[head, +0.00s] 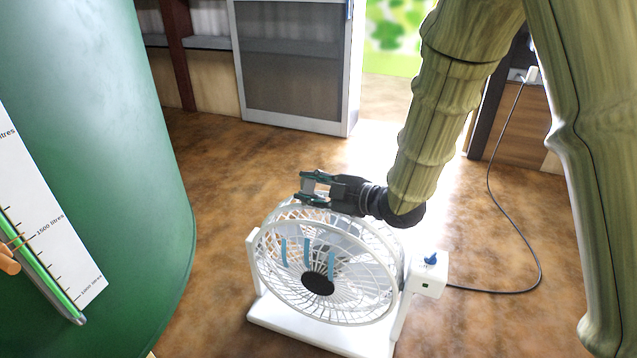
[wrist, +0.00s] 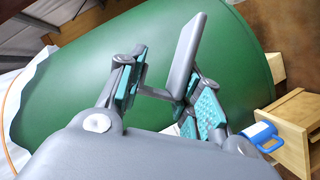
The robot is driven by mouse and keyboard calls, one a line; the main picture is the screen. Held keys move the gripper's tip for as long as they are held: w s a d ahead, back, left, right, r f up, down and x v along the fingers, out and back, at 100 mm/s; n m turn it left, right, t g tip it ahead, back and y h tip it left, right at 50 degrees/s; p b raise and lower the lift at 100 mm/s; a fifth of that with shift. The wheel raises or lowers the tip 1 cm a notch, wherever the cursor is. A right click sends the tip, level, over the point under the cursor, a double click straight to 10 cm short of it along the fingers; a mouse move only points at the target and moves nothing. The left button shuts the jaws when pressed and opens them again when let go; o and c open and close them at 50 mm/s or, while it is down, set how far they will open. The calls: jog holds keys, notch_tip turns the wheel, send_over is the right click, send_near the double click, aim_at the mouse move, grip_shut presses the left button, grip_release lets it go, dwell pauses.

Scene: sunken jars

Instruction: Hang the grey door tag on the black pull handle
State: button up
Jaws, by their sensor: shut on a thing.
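My gripper (head: 313,188) is above the top rim of a white fan in the head view. Its fingers with teal pads also show in the wrist view (wrist: 163,88). They are shut on the grey door tag (wrist: 188,42), a flat grey slab with a thin grey part (wrist: 154,94) reaching between the pads. In the head view, a small piece of grey shows between the fingers, too small to make out. I cannot make out the black pull handle in either view.
The white fan (head: 262,312) with blue ribbons stands directly below my gripper, its cable (head: 512,291) trailing right. A large green tank (head: 130,130) fills the left. A grey-panelled door (head: 295,70) stands behind. The wrist view shows a wooden box (wrist: 300,115) and blue-handled mug (wrist: 258,133).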

jog(key=shift+s+a+r+p, duration=0.2)
jog(key=shift+s+r+p, duration=0.1)
jog(key=shift+s+r, duration=0.3)
jog(key=shift+r+p, duration=1.55)
jog(key=shift+r, duration=0.4)
